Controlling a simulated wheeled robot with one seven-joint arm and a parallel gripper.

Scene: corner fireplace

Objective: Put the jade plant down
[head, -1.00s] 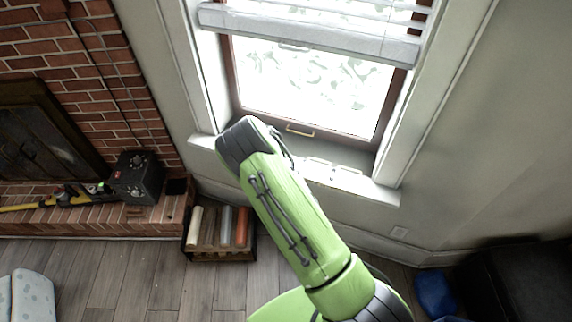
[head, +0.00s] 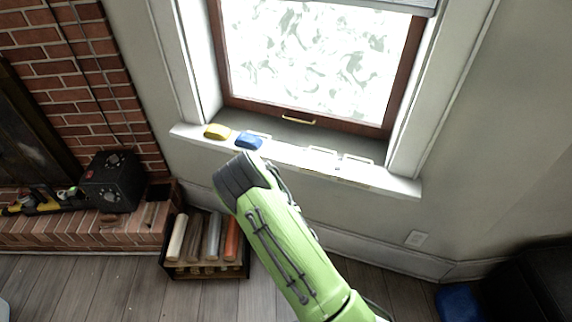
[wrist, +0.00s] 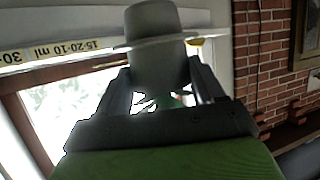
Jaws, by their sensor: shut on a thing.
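The jade plant (wrist: 160,60) shows in the wrist view as a grey pot with a wide, flat brim or saucer at its upper end in the picture. A little green foliage shows below the pot, between the fingers. My gripper (wrist: 161,76) is shut on the pot, one dark finger on each side. The pale windowsill (head: 290,152) runs across the head view below the window. My arm's dark end overlaps the sill's front edge there. The gripper and plant are hidden in the head view. I cannot tell whether the pot touches the sill.
A yellow thing (head: 217,131) and a blue thing (head: 249,141) lie on the sill's left part. Pale outlined marks (head: 340,160) lie on its right part, which is otherwise clear. A strip with printed numbers (wrist: 65,50) shows in the wrist view. A crate of rolls (head: 205,270) stands below.

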